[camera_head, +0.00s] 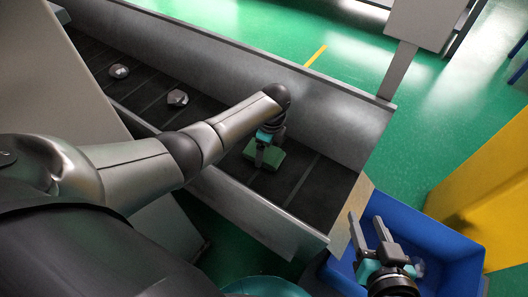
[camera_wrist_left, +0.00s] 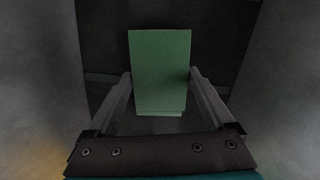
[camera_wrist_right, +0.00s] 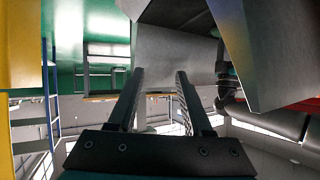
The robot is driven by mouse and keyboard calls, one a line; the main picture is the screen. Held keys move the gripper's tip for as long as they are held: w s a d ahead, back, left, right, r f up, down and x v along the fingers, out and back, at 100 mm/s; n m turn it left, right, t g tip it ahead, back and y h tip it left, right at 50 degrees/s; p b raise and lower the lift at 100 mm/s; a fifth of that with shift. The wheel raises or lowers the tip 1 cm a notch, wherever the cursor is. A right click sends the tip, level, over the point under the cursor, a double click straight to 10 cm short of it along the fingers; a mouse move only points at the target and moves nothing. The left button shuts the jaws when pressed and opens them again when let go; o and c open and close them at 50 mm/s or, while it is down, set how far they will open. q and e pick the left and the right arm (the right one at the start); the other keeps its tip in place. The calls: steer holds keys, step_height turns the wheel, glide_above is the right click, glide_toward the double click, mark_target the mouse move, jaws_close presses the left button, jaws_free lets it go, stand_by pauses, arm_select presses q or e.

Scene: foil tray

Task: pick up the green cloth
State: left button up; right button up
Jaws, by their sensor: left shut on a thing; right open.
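The green cloth (camera_head: 276,157) looks like a flat folded block on the dark conveyor belt, near its right end. My left gripper (camera_head: 267,150) points down over it and is shut on it. In the left wrist view the green cloth (camera_wrist_left: 160,72) lies between the two fingers (camera_wrist_left: 160,95). I cannot tell whether the cloth touches the belt. My right gripper (camera_head: 368,232) is open and empty, above the blue bin at the lower right. In the right wrist view its fingers (camera_wrist_right: 158,85) stand apart with nothing between them.
The belt (camera_head: 318,190) has grey metal side walls (camera_head: 340,125). Two crumpled silvery pieces (camera_head: 119,71) (camera_head: 177,97) lie further up the belt at left. The blue bin (camera_head: 455,245) holds something pale. A yellow structure (camera_head: 490,190) stands at right.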

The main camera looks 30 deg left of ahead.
arm_select(q)
steer(key=shift+r, duration=0.4)
steer(key=shift+r+p, duration=0.65)
steer(key=shift+p, duration=0.05)
step_height(320, 180, up, 4)
steer(key=p, duration=0.2)
steer(key=shift+r+p, duration=0.1)
steer(key=shift+p, duration=0.3)
arm_select(e)
steer(key=s+d+g+h, duration=0.4)
steer(key=s+d+g, duration=0.2)
steer(key=d, duration=0.2)
arm_select(q)
step_height(320, 180, up, 14)
steer(key=p, duration=0.7)
steer(key=shift+p, duration=0.35)
arm_select(e)
steer(key=s+d+f+g, duration=0.1)
steer(key=s+f, duration=0.3)
steer(key=f, duration=1.2)
steer(key=shift+g, duration=0.9)
